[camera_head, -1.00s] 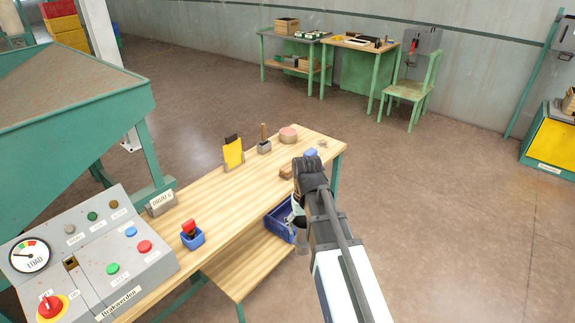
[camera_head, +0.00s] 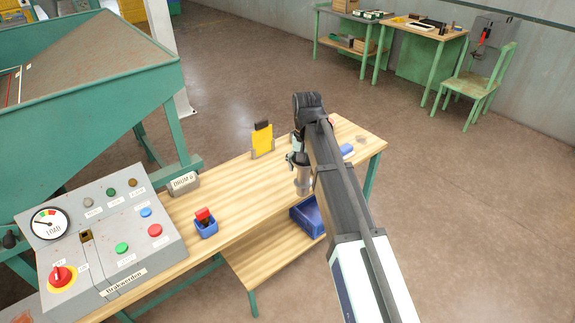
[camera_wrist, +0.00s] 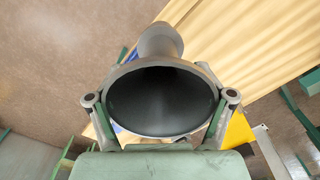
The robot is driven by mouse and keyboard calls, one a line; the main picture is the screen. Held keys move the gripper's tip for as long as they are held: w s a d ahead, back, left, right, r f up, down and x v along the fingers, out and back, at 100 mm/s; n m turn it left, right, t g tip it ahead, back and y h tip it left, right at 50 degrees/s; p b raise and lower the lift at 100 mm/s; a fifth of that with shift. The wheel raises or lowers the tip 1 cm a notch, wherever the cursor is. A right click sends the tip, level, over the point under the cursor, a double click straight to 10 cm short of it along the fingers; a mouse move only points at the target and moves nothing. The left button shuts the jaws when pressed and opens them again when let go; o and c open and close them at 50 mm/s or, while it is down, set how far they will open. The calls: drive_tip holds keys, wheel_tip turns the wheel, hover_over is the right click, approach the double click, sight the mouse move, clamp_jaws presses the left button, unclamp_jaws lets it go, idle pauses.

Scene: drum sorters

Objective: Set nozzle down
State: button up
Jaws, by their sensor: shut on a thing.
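My gripper (camera_head: 297,160) is shut on a grey metal nozzle (camera_head: 304,181). It holds the nozzle near the front edge of the wooden table (camera_head: 225,191). I cannot tell whether the nozzle touches the tabletop. In the wrist view, the nozzle (camera_wrist: 160,98) shows its wide dark mouth facing the camera and its narrow end pointing away. A finger of my gripper (camera_wrist: 160,105) grips each side. My arm hides part of the table's right half.
A yellow item in a grey holder (camera_head: 262,141) stands at the table's back edge. A small blue box (camera_head: 206,227) with a red item sits near the control panel (camera_head: 105,243). A blue bin (camera_head: 307,217) is on the lower shelf. The tabletop between blue box and yellow item is largely clear.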

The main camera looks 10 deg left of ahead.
drive_tip(key=w+a+r+m, duration=0.3)
drive_tip(key=a+m, duration=0.3)
drive_tip(key=a, duration=0.3)
drive_tip(key=w+a+r+m+p, duration=0.1)
drive_tip(key=w+a+r+m, duration=0.3)
drive_tip(key=a, duration=0.6)
drive_tip(key=w+a+r+m, duration=0.3)
drive_tip(key=a+r+m, duration=0.3)
drive_tip(key=a, duration=0.4)
drive_tip(key=shift+w+a+m, duration=0.2)
drive_tip(key=shift+m, duration=0.7)
wheel_tip(320, 180, down, 19)
drive_tip(key=p, duration=0.5)
drive_tip(key=shift+p, duration=0.35)
drive_tip(key=shift+f, duration=0.15)
drive_tip(key=o, duration=1.2)
